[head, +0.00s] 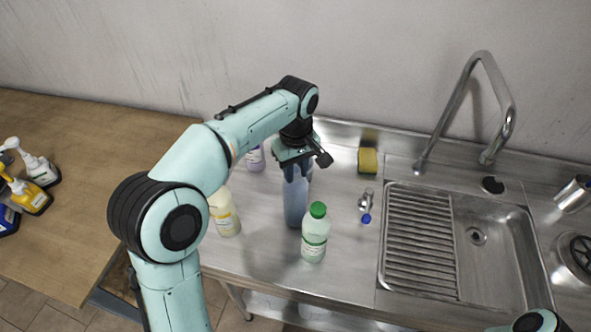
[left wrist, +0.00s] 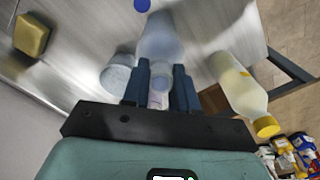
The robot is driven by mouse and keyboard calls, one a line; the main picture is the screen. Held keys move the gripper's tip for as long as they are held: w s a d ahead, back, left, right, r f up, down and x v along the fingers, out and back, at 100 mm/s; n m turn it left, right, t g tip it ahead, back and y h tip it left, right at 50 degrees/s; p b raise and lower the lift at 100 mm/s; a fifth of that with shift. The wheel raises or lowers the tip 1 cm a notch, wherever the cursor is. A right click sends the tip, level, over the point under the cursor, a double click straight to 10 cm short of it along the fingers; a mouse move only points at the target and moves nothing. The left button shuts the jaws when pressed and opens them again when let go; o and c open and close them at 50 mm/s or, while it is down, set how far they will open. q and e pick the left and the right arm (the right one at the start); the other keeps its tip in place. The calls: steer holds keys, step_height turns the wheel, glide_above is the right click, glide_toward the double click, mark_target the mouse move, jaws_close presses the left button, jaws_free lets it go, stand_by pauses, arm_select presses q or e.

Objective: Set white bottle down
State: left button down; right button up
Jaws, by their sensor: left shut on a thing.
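My left gripper (head: 303,160) points down over the steel counter. It is shut on the upper part of the white bottle (head: 295,205), which looks pale blue-grey here. The bottle is upright; I cannot tell whether its base touches the counter. The left wrist view shows the fingers (left wrist: 160,85) around its top, with its body (left wrist: 160,38) beyond. A clear bottle with a green cap (head: 315,240) stands just in front of it. My right gripper is out of view.
A cream bottle (head: 223,212) and a purple-labelled bottle (head: 256,158) stand left of the held one. A yellow sponge (head: 367,161) and a small blue-tipped object (head: 366,218) lie to the right, before the sink (head: 480,265). Spray bottles (head: 35,170) stand on the wooden table (head: 100,220).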

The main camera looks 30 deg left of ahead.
arm_select(q)
steer(key=shift+w, duration=0.15)
steer(key=shift+f, duration=0.15)
steer(key=c, duration=0.9)
jaws_free()
